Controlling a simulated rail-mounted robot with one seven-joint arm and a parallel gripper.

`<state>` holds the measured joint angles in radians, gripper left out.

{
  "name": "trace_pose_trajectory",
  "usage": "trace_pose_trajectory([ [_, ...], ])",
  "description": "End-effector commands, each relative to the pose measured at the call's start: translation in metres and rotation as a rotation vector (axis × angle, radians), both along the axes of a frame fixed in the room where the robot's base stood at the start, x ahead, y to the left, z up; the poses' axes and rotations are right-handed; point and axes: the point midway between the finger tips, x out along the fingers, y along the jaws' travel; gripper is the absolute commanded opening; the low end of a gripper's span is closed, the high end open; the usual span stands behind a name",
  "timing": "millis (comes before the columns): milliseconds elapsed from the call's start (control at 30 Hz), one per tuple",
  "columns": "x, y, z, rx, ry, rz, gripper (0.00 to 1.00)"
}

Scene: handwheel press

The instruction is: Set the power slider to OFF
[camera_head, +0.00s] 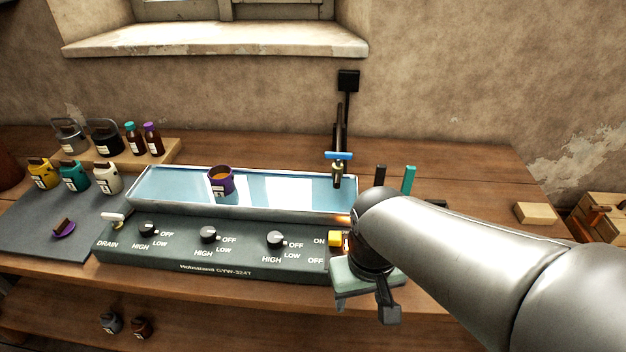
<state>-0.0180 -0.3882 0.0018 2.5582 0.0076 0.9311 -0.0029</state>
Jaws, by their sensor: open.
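The power slider (335,239) has a yellow knob at the right end of the dark control panel (215,262). The knob sits beside the ON label, above the OFF label. My gripper (362,285) is over the panel's right end, just right of and below the knob. It is open; its fingers are partly hidden by its own body. I cannot tell whether it touches the knob. The slider's track is mostly hidden behind my gripper. An orange glow shows just above the knob.
Three black knobs (208,235) line the panel. Behind it lies a water-filled trough (285,203) with a purple cup (221,180) and a blue-handled tap (338,156). Jars (75,177) stand at the left.

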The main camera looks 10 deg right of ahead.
Motion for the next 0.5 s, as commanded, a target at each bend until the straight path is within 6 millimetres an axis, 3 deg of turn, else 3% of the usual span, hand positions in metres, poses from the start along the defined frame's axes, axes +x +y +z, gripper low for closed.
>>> trace_pose_trajectory([
  [167,0.0,0.0,0.0,0.0,0.0,0.0,0.55],
  [200,0.0,0.0,0.0,0.0,0.0,0.0,0.49],
  [267,0.005,0.0,0.003,0.0,0.0,-0.006,0.49],
  [367,0.03,0.0,0.017,0.002,0.003,-0.036,0.49],
  [500,0.092,-0.002,0.053,0.005,0.017,-0.124,0.49],
])
